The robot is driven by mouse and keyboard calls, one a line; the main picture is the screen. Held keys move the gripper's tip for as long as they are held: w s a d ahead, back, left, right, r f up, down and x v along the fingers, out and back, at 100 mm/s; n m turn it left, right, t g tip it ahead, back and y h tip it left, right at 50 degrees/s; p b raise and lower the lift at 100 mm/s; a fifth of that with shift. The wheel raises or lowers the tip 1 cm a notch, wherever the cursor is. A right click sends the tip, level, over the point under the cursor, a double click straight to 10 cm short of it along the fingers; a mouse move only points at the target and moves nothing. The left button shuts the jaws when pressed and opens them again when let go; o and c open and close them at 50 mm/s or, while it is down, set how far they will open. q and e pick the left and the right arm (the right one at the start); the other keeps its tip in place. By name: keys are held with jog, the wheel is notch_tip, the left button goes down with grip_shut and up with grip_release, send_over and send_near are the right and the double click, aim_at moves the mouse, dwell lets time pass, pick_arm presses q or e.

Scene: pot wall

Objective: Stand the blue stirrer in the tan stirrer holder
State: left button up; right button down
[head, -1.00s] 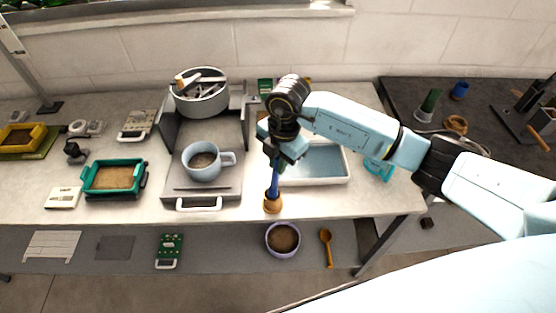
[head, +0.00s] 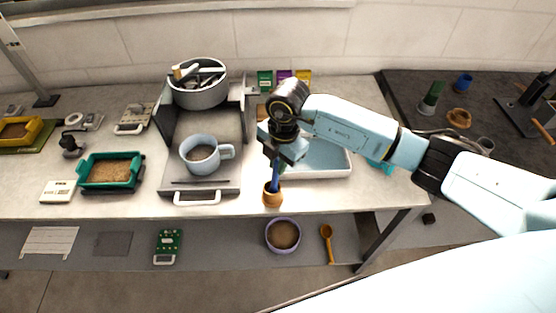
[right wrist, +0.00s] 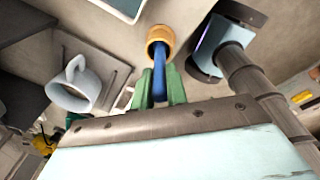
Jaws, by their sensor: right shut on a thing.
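The blue stirrer (head: 274,178) stands nearly upright under my right gripper (head: 280,162). The right wrist view shows the green fingers of the gripper (right wrist: 160,92) shut on the stirrer (right wrist: 159,78) from both sides. The tan stirrer holder (head: 272,197) stands near the front edge of the counter. In the right wrist view, the stirrer's far end is inside the opening of the holder (right wrist: 161,36). How deep it reaches is hidden. My left gripper is in neither view.
A blue mug (head: 201,153) stands on the grey stand left of the holder. A pale tray (head: 318,172) lies behind it on the right. A purple-rimmed bowl (head: 283,235) and an orange spoon (head: 327,240) are on the lower shelf.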

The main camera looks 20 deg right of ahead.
jog(key=c, duration=1.3)
grip_release()
jog(key=r, duration=0.4)
jog(key=d+r, duration=0.1)
jog(key=r, duration=0.8)
jog(key=shift+s+d+r+b, duration=0.15)
jog(key=shift+s+r+b, duration=0.05)
jog(key=shift+b, duration=0.1)
